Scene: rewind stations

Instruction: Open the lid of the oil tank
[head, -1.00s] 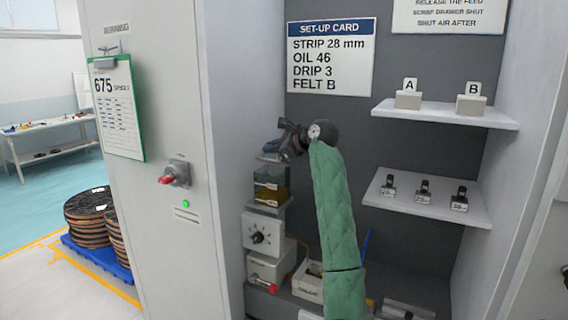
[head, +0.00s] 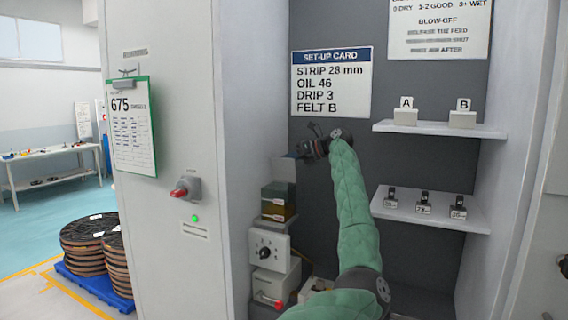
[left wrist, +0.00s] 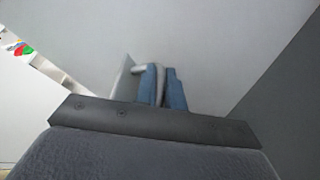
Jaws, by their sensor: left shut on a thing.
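The oil tank (head: 279,203) is a dark box with an amber lower part, on top of the stack of units at the cabinet's left wall. Its pale grey lid (head: 284,170) stands up steeply above it, so the lid is raised. My left gripper (head: 298,153) is at the lid's upper edge. In the left wrist view the blue fingers (left wrist: 165,87) are shut on a grey handle of the lid (left wrist: 123,80). The tank's inside cannot be made out. My right gripper is not in view.
Below the tank are a white unit with a black knob (head: 265,253) and a box with a red handle (head: 275,285). Two shelves (head: 440,130) with small parts are at the right. The cabinet's left wall (head: 240,120) is close to the gripper.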

